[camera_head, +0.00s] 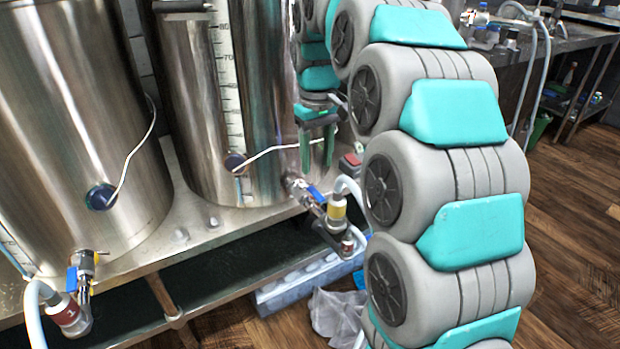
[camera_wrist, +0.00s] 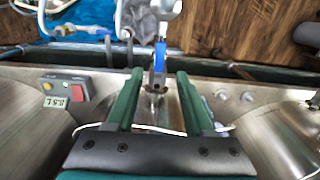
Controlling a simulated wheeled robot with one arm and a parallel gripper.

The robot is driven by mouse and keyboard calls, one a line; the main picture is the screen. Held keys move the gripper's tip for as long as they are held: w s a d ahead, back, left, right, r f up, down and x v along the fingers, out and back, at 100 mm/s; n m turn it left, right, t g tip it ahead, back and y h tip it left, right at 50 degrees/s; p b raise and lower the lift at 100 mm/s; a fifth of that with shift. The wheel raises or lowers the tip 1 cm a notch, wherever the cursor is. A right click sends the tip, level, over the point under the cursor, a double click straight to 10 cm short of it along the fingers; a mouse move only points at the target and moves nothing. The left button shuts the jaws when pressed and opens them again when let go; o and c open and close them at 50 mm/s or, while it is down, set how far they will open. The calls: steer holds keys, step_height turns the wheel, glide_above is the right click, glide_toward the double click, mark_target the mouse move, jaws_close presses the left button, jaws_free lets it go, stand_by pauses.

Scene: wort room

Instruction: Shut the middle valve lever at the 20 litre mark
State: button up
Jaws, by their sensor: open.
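The middle valve has a blue lever (camera_head: 316,194) on a steel outlet low on the middle tank (camera_head: 185,110). In the wrist view the blue lever (camera_wrist: 160,56) lies roughly in line with its outlet pipe, around and just beyond the fingertips. My gripper (camera_head: 317,168) points down beside the tank, above the valve in the picture. Its green fingers (camera_wrist: 160,76) are apart, one on each side of the lever's line, with nothing clasped. A graduated scale (camera_head: 228,85) runs up the tank, with 80 and 70 readable. The level cannot be read clearly.
A left tank (camera_head: 60,120) has its own blue-levered valve (camera_head: 72,278) and hose. A control box (camera_wrist: 66,88) with a red switch sits on the bench. White cables cross near my fingers.

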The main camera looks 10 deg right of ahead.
mark_target(316, 193)
step_height(316, 193, down, 7)
steer(key=shift+s+f+p, duration=0.1)
steer(key=shift+f+p, duration=0.05)
steer(key=shift+p, duration=0.15)
jaws_close()
stand_by(0.6)
stand_by(1.0)
